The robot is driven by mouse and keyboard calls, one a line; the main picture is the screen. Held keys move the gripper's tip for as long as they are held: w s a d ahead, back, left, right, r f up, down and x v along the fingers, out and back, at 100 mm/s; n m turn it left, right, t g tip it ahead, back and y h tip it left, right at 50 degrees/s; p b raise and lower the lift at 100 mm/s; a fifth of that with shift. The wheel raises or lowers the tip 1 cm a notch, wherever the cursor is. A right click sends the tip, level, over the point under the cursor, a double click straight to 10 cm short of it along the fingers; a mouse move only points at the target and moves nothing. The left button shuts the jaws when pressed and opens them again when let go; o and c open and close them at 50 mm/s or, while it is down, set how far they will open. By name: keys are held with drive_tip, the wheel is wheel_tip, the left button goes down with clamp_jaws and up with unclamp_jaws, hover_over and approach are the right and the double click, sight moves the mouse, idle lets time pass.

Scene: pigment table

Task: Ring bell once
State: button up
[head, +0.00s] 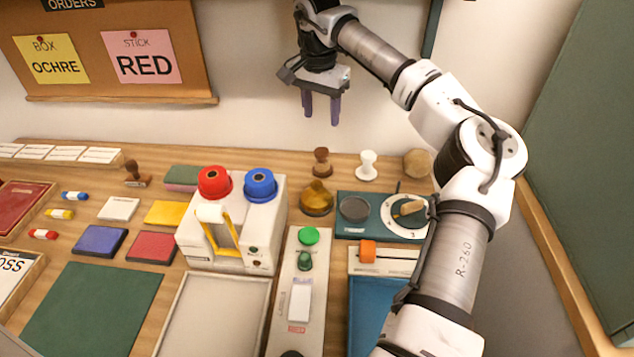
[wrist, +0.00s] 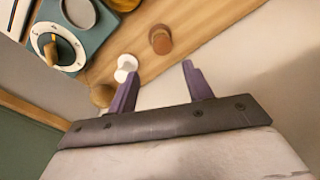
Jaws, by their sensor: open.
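A brass-coloured dome (head: 317,201) with a small knob on top looks like the bell. It stands on the wooden table, right of the white machine with the red and blue knobs. In the wrist view an amber piece (wrist: 124,4), probably the same dome, is cut off by the top edge. My gripper (head: 321,117) hangs in the air above the back edge of the table, fingers downward, clear of the dome. In the wrist view my gripper (wrist: 160,70) has its two purple fingers apart with nothing between them.
A brown stamp (head: 321,162), a white stamp (head: 367,166) and a wooden ball (head: 417,163) stand along the back edge. A teal dial unit (head: 371,229) is right of the dome. The white machine (head: 268,230) stands close on its left. The wall is just behind.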

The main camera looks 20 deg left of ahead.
clamp_jaws()
idle(1.5)
